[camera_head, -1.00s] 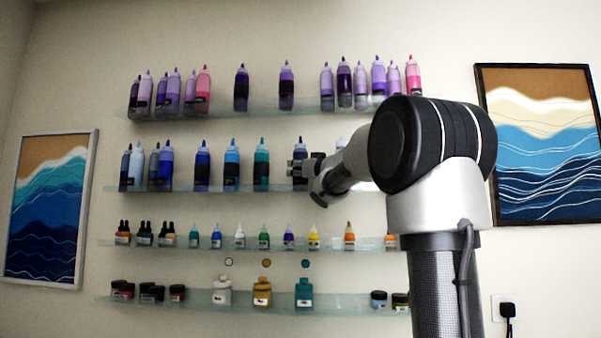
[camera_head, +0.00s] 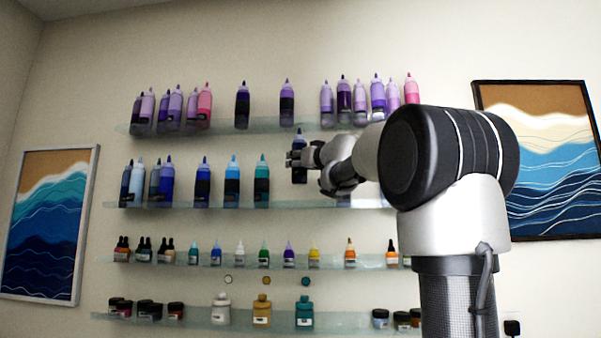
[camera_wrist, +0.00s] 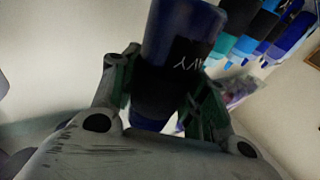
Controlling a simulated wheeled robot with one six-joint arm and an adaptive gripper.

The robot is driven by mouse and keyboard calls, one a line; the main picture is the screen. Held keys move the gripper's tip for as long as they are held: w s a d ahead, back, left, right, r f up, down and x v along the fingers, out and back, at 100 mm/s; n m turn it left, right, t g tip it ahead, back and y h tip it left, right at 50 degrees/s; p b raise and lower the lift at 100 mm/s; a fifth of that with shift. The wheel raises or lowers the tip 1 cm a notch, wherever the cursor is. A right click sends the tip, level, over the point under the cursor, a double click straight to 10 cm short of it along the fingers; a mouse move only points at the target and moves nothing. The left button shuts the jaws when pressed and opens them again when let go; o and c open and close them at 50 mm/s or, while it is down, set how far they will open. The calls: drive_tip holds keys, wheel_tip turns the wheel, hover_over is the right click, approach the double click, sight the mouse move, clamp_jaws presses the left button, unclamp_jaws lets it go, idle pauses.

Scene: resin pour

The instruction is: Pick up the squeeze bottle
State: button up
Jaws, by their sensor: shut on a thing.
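A dark navy squeeze bottle (camera_head: 299,174) is in my gripper (camera_head: 297,158) in the head view. Its tip points up and its base hangs above the second glass shelf (camera_head: 222,205). In the wrist view the navy bottle (camera_wrist: 185,25) fills the middle, with a black label band and partly hidden white letters. My gripper's fingers (camera_wrist: 163,88) are shut on either side of it, around the label band. Part of the bottle is hidden behind the fingers.
Blue and teal bottles, such as a teal one (camera_head: 262,181), stand left of the held bottle on the second shelf. The top shelf (camera_head: 222,127) holds purple and pink bottles just above. Lower shelves hold small bottles and jars (camera_head: 262,311). A framed wave picture (camera_head: 545,160) hangs at right.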

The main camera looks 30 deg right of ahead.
drive_tip(key=s+a, duration=0.9)
drive_tip(key=s, duration=0.4)
drive_tip(key=shift+s, duration=0.15)
drive_tip(key=shift+f, duration=0.1)
drive_tip(key=o, duration=0.5)
drive_tip(key=shift+c, duration=0.4)
